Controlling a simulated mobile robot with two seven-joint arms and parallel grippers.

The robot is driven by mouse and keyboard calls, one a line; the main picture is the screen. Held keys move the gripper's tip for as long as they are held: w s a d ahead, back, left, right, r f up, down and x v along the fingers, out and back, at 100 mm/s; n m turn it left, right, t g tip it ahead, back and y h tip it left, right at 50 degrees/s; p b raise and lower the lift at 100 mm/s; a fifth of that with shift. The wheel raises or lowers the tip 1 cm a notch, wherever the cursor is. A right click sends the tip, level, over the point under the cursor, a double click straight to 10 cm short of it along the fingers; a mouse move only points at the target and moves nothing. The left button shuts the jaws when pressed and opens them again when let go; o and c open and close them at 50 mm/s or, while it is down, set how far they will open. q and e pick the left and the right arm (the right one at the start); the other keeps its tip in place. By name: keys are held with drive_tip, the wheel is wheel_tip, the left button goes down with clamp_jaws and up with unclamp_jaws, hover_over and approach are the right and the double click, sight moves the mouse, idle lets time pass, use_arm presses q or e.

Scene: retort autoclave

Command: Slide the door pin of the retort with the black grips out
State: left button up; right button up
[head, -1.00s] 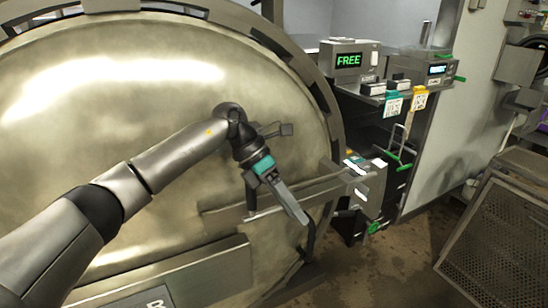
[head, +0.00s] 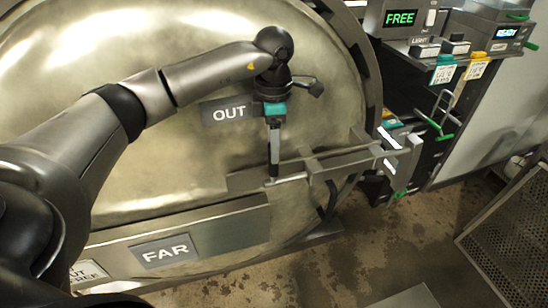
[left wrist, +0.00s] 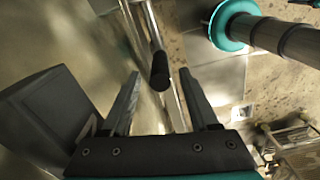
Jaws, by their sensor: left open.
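The large brassy retort door (head: 180,90) fills the left of the head view. The door pin is a grey metal rod (head: 292,177) lying across brackets at the door's lower right. My left gripper (head: 272,174) points down at the rod's left end, with its jaws open. In the left wrist view, a black grip (left wrist: 160,70) on the rod's end appears between the two fingertips (left wrist: 160,76). I see no contact, and cannot tell the exact depth. My right gripper is not in view.
An OUT plate (head: 229,112) is on the door beside my gripper, and a FAR plate (head: 166,250) is below. A control box reads FREE (head: 400,17). Green-handled equipment (head: 436,125) stands right of the door. A mesh-sided cart (head: 510,235) is at far right; wet floor lies between.

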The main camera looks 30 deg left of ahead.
use_arm(q)
drive_tip(key=shift+f, duration=2.65)
clamp_jaws()
